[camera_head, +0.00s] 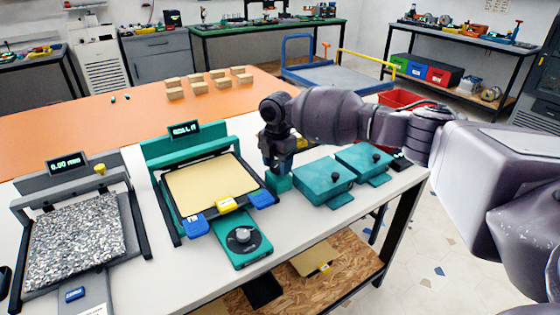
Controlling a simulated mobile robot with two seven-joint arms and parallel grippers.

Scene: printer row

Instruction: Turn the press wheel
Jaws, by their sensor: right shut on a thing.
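My right gripper (279,170) points down beside the right side of the teal press (155,152). It is shut on a part at the top of a small teal block (279,184). This held part is mostly hidden by the fingers; it seems to be the press wheel, but its shape cannot be made out. The press has a lit display (184,129) and a cream sheet (210,187) on its bed. A round dark dial (241,239) sits on the teal panel in front, apart from the gripper. My left gripper is not in view.
Two teal boxes with black knobs, a nearer one (318,180) and a farther one (362,158), stand close right of the gripper. A grey printer (40,195) with a speckled sheet stands left. Several wooden blocks (198,87) lie on the orange table behind. A lower shelf (345,258) holds flat items.

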